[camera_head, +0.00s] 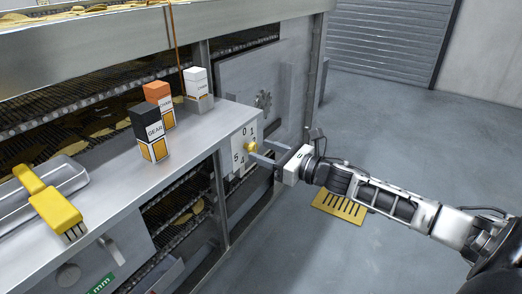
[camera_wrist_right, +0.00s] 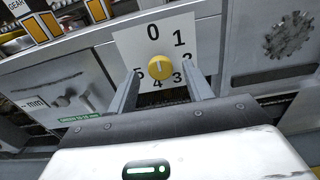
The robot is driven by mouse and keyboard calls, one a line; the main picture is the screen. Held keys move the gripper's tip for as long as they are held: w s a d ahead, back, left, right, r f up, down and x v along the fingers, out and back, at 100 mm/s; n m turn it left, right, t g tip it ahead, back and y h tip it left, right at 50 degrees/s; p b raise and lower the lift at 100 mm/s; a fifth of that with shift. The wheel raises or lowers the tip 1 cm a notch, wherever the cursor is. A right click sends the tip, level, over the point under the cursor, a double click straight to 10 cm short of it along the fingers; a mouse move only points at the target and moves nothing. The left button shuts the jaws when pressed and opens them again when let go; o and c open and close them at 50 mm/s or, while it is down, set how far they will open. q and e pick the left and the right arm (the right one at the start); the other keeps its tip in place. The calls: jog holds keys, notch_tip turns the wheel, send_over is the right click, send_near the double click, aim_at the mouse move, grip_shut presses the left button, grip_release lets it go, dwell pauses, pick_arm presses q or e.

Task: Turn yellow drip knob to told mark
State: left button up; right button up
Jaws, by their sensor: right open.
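The yellow drip knob (camera_head: 249,147) sits on a white dial plate (camera_head: 238,157) on the end face of the metal shelf. In the right wrist view the knob (camera_wrist_right: 159,67) is round with a pale pointer line, and the plate (camera_wrist_right: 128,45) carries the marks 0 to 5 around it. The pointer line looks near upright, roughly toward 0. My right gripper (camera_head: 263,151) is open in front of the plate. Its two fingers (camera_wrist_right: 160,85) stand on either side of the knob, apart from it as far as I can tell. My left gripper is not in view.
On the shelf stand a black GEAR carton (camera_head: 150,133), an orange carton (camera_head: 160,105) and a white carton (camera_head: 198,88). A yellow-handled brush (camera_head: 52,205) lies at the left. A grey gear (camera_wrist_right: 289,35) is on the panel right of the dial. The floor at right is open.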

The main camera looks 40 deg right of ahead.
jog(key=shift+w+a, duration=0.25)
jog(key=shift+w, duration=0.4)
jog(key=shift+w+a, duration=0.1)
jog(key=c, duration=0.9)
jog(key=shift+c, duration=0.2)
